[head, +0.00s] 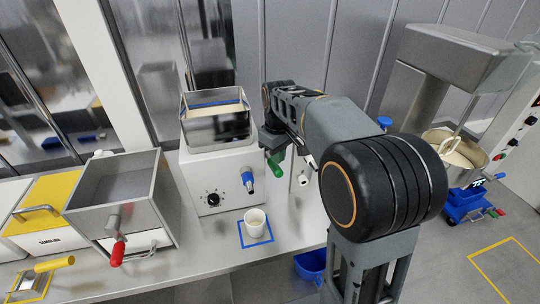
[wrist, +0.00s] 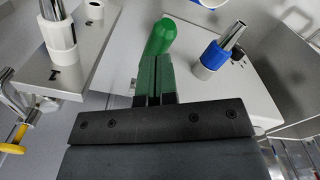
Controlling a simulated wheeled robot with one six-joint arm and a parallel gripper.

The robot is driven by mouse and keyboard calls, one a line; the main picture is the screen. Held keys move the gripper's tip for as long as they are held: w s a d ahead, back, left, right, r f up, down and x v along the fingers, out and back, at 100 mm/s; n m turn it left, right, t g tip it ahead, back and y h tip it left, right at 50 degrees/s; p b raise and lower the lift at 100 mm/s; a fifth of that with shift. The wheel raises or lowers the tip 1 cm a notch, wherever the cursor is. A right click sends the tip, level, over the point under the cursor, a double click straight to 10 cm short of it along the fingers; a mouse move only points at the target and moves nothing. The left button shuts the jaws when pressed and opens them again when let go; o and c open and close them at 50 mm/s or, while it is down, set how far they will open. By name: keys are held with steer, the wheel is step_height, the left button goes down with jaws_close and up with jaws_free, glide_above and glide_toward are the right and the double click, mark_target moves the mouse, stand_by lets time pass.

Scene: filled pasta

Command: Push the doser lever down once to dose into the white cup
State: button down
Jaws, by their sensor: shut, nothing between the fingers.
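The doser is a white box (head: 222,180) with a steel hopper on top, a black dial and a blue-collared nozzle (head: 248,181). The nozzle also shows in the wrist view (wrist: 212,56). The white cup (head: 255,222) stands upright inside a blue square on the counter, just below and in front of the nozzle. The doser lever has a green handle (head: 275,164) at the doser's right side; it also shows in the wrist view (wrist: 161,37). My gripper (wrist: 154,75) is shut and empty, its fingertips right at the green handle; whether they touch is unclear.
To the left stand a steel hopper (head: 118,190) with a red-handled lever (head: 118,253) and a yellow-lidded container (head: 50,205). A blue bin (head: 310,265) is below the counter edge. A mixer (head: 450,75) stands at the right. The counter before the cup is clear.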

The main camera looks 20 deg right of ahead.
steer(key=shift+r+p, duration=2.2)
steer(key=shift+r, duration=0.35)
steer(key=shift+f, duration=0.1)
steer(key=shift+w+f+m, duration=0.15)
steer(key=shift+w+m, duration=0.05)
steer(key=shift+m, duration=0.2)
steer(key=s+f+m, duration=0.2)
steer(key=s+f, duration=0.1)
steer(key=shift+t, duration=0.3)
steer(key=s+f+m+t+b, duration=0.1)
steer(key=s+m+t+b, duration=0.2)
steer(key=s, duration=1.1)
steer(key=shift+s+t, duration=0.35)
steer(key=shift+t, duration=0.25)
